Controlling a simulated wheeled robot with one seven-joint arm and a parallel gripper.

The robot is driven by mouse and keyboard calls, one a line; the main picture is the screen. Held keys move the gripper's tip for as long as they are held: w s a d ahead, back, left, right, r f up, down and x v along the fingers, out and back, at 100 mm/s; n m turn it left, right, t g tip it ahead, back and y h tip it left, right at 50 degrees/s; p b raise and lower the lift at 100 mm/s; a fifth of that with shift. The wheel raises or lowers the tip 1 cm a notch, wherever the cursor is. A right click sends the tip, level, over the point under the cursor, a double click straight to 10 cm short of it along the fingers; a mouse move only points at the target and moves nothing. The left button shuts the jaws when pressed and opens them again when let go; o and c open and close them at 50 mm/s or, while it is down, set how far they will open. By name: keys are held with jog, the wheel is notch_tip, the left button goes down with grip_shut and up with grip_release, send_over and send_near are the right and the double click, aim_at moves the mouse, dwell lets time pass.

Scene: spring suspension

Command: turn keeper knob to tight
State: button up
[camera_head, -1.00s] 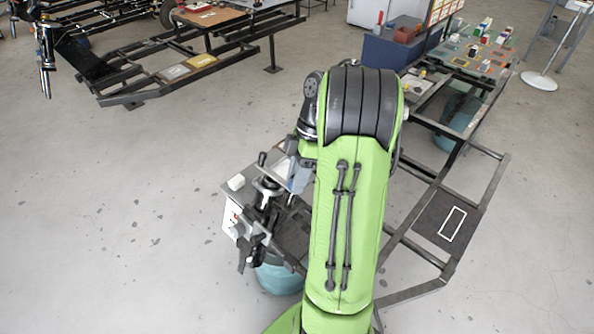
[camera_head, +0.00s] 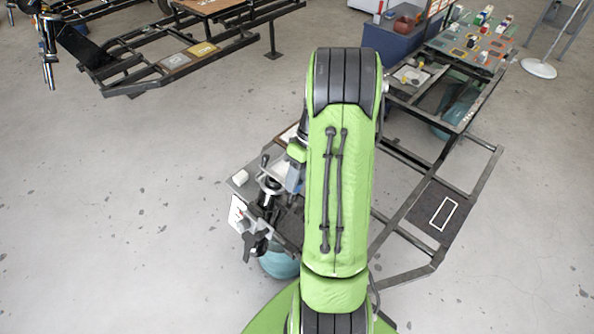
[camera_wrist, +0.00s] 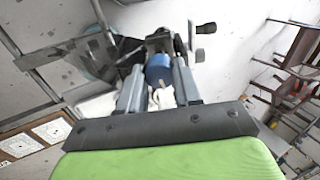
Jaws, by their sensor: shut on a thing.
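The blue round knob (camera_wrist: 158,68), which I take to be the keeper knob, shows in the wrist view between the two grey fingers of my gripper (camera_wrist: 158,76). The fingers are shut on it from both sides. Behind it is a dark metal mechanism (camera_wrist: 160,42) with black-tipped handles. In the head view the dark metal suspension unit (camera_head: 266,200) stands at the edge of a grey bench. My gripper (camera_head: 294,178) shows only in part there, just right of the unit. My green arm hides the rest, and the knob cannot be made out in that view.
A small white block (camera_head: 240,177) lies on the bench left of the unit. A white panel (camera_head: 237,214) is on the bench's front side, with a teal bin (camera_head: 279,264) below. A dark metal frame (camera_head: 436,205) lies right of my arm.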

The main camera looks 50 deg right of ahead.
jog(key=shift+m+p, duration=1.3)
jog(key=shift+m, duration=0.9)
jog(key=o, duration=1)
jog(key=shift+o, duration=0.2)
jog(key=p+v, duration=0.4)
jog(key=v, duration=1.1)
jog(key=shift+d+r, duration=0.15)
jog(key=shift+r, duration=0.2)
